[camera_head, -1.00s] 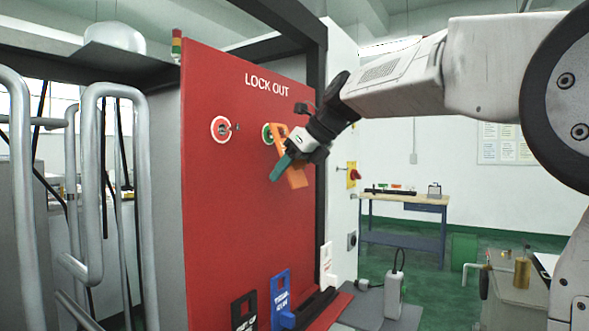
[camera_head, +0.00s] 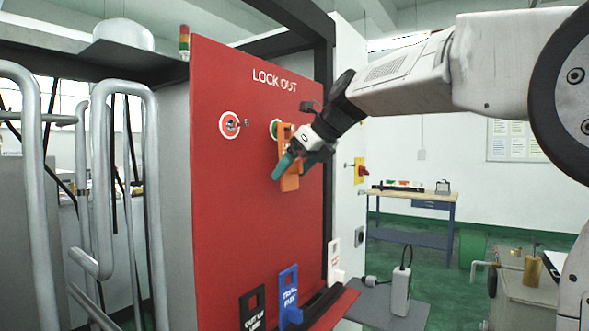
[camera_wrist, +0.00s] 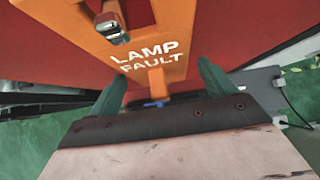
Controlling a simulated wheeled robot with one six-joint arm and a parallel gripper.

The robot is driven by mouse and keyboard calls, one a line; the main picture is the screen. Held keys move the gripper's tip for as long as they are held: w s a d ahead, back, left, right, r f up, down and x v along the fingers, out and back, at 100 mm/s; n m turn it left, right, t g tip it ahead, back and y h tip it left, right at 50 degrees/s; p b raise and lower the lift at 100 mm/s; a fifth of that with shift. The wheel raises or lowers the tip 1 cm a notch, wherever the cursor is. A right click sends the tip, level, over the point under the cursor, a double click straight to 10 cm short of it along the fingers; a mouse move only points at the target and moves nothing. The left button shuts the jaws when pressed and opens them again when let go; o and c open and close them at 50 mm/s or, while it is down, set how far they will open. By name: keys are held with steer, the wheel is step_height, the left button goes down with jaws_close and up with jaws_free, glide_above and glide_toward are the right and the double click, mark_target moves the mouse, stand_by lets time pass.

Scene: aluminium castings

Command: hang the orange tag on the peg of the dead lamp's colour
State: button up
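The orange tag (camera_head: 289,182), lettered LAMP FAULT, hangs nearly upright in front of the red board, beside the green-ringed peg (camera_head: 274,128). In the wrist view a metal peg end (camera_wrist: 112,24) pokes through the opening of the tag (camera_wrist: 172,30). My gripper (camera_head: 284,166) is at the tag's lower part. In the wrist view its teal fingers (camera_wrist: 160,82) stand apart, with gaps between them and the tag. A red-ringed peg (camera_head: 230,125) to the left is empty. The stack lamp (camera_head: 184,40) shows red, amber and a darker green section.
Black (camera_head: 252,311), blue (camera_head: 289,296) and white (camera_head: 334,262) tags stand in a rack at the foot of the red board (camera_head: 230,220). Metal rails (camera_head: 150,200) are at left. A dark frame post borders the board's right side.

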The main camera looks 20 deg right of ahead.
steer(key=v, duration=0.8)
steer(key=s+f+n+g+h, duration=0.1)
steer(key=s+f+n+g, duration=0.1)
steer(key=s+f+n, duration=0.45)
steer(key=s+f+n+g+h, duration=0.1)
steer(key=s+f+n, duration=0.3)
steer(key=f+n, duration=0.6)
steer(key=s+f+n+g+h, duration=0.1)
steer(key=s+f+n, duration=0.5)
steer(key=s, duration=0.5)
steer(key=s+f+n+g+h, duration=0.1)
steer(key=s+f+n+h, duration=0.1)
steer(key=s+f+n, duration=0.4)
steer(key=s+f, duration=0.5)
steer(key=shift+s+a+g, duration=0.2)
steer(key=shift+a+g, duration=0.1)
steer(key=shift+a, duration=0.05)
steer(key=shift+f, duration=0.1)
